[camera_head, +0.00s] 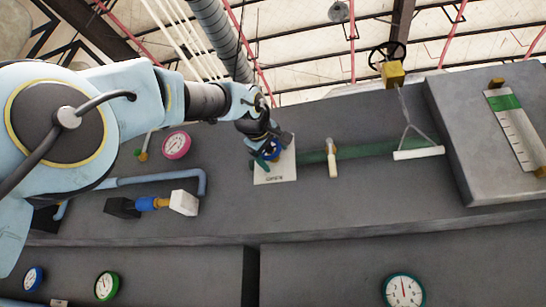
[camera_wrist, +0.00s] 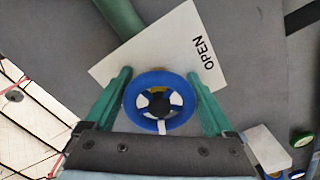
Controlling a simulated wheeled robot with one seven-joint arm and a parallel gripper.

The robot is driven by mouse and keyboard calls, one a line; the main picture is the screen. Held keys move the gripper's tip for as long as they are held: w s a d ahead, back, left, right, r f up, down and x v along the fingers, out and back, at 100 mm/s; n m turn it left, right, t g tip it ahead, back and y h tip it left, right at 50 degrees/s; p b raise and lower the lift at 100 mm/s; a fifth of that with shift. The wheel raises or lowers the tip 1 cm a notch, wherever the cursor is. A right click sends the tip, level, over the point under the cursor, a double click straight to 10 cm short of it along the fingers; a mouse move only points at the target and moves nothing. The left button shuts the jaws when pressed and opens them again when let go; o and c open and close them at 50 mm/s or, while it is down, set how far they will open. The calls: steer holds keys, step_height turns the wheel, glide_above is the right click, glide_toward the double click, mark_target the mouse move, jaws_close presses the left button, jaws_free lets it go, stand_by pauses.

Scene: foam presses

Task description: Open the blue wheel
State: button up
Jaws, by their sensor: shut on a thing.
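The blue wheel (camera_wrist: 146,121) is a round valve handle with spokes and a dark hub in the wrist view. It stands in front of a white plate (camera_wrist: 180,38) marked OPEN, which also shows in the head view (camera_head: 276,175). My gripper (camera_wrist: 158,77) has one green finger on each side of the wheel, shut on its rim. In the head view my gripper (camera_head: 268,153) is at the plate, and its fingers hide most of the wheel.
A green pipe (camera_head: 370,150) runs right from the plate, past a pull handle (camera_head: 332,158) and a hanging white bar (camera_head: 418,153). At left are a pink gauge (camera_head: 176,145) and a blue pipe (camera_head: 150,180) with a small blue valve. A raised grey box stands at right.

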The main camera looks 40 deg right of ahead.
steer(key=shift+n, duration=0.7)
steer(key=o, duration=1.1)
steer(key=shift+a, duration=0.1)
steer(key=b+v, duration=0.5)
steer(key=v, duration=0.5)
steer(key=shift+s+a, duration=0.2)
steer(key=shift+a, duration=0.1)
